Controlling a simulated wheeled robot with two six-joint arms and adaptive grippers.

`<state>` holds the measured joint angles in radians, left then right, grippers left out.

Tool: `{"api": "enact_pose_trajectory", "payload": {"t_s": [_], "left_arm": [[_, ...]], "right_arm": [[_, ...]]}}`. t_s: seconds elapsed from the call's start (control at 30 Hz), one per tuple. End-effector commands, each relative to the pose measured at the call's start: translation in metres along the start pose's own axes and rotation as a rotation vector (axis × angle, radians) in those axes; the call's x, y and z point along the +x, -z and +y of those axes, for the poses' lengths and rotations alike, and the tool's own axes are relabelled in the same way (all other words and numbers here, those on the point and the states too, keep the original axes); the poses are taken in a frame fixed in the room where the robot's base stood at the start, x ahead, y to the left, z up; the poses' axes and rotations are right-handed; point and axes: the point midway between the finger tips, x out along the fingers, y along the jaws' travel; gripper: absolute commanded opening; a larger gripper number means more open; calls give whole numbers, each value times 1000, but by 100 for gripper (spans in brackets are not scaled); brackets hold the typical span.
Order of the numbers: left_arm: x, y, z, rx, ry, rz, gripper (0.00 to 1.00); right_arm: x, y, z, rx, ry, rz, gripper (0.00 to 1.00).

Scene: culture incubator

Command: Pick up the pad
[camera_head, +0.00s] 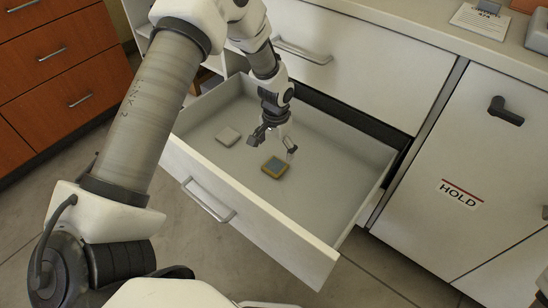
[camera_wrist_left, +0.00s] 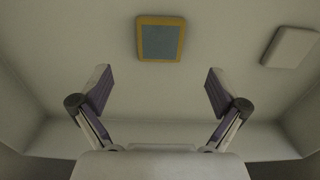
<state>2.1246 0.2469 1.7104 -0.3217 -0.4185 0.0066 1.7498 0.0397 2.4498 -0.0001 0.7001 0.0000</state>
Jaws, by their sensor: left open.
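A small square pad with a yellow-orange border and a blue-grey middle (camera_head: 274,167) lies flat on the floor of the open drawer (camera_head: 318,196). In the left wrist view the pad (camera_wrist_left: 160,39) is at the top centre, beyond the fingertips. My left gripper (camera_head: 275,146) is open and empty, reaching down into the drawer just above the pad, apart from it. Its two spread fingers show in the left wrist view (camera_wrist_left: 158,90). My right gripper is not in view.
A plain whitish square piece (camera_head: 228,136) lies in the same drawer, left of the pad. The drawer walls surround both. A closed cabinet door with a HOLD label (camera_head: 461,193) stands at the right, orange-brown drawers (camera_head: 52,58) at the far left.

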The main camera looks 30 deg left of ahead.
Motion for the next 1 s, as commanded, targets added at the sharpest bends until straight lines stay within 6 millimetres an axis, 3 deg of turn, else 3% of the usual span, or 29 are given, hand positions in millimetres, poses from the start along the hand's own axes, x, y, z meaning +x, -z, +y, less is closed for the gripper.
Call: {"api": "enact_pose_trajectory", "payload": {"t_s": [0.43, 0.67, 0.7, 0.83, 1.0], "left_arm": [[69, -1, -1, 1, 0, -2, 98], [72, 0, -1, 0, 0, -1, 98], [72, 0, -1, 0, 0, -1, 94], [72, 0, -1, 0, 0, -1, 52], [72, -1, -1, 0, 0, -1, 49]], "right_arm": [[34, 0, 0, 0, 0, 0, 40], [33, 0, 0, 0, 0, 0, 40], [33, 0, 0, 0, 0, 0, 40], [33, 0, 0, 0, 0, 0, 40], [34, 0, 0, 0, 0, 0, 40]]}}
